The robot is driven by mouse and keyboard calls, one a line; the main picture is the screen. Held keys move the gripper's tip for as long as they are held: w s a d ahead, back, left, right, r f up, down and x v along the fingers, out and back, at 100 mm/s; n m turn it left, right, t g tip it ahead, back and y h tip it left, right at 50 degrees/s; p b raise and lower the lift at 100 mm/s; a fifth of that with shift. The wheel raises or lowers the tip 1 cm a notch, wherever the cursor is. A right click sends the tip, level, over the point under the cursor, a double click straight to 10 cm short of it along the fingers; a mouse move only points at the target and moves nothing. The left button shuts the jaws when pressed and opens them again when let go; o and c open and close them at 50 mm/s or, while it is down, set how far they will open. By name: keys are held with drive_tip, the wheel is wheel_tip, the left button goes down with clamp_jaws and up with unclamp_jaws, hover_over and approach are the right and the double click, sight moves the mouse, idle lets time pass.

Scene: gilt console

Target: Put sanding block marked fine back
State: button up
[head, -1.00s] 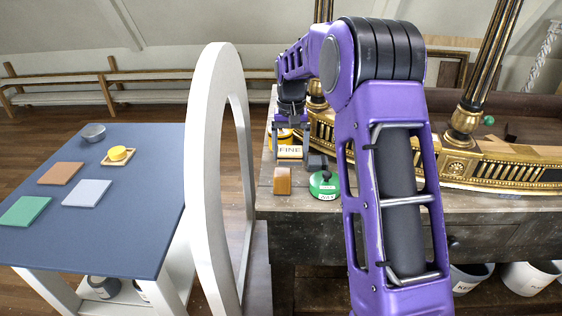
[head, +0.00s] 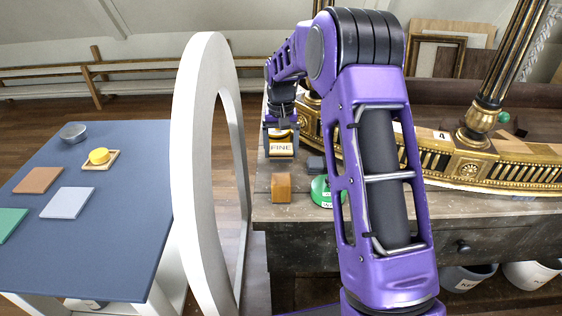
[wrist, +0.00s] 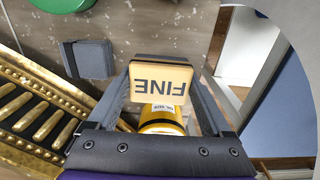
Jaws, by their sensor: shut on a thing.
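The sanding block marked FINE (head: 281,149) is a tan block with dark lettering. My gripper (head: 281,134) is shut on it, above the left end of the wooden bench. In the wrist view the block (wrist: 160,82) sits between the two fingers, its label upside down. A yellow container (wrist: 162,118) shows beyond the block, partly hidden by it. A blue-topped table (head: 110,230) stands at the left, with brown (head: 38,180), grey (head: 67,202) and green (head: 10,222) flat squares on it.
A white upright ring (head: 190,180) stands between the blue table and the bench (head: 262,213). An orange-brown block (head: 281,187), a green round tin (head: 320,190) and a dark grey block (wrist: 90,60) lie near my gripper. Gilt console pieces (head: 470,170) fill the bench's right.

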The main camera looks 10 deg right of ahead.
sight(281, 169)
wheel_tip(281, 169, down, 4)
drive_tip(key=shift+f, duration=0.15)
drive_tip(key=shift+f, duration=0.1)
drive_tip(key=o, duration=1.2)
drive_tip(key=shift+o, duration=0.2)
wheel_tip(281, 169, up, 12)
drive_tip(key=shift+r+p, duration=0.15)
drive_tip(key=shift+p, duration=0.2)
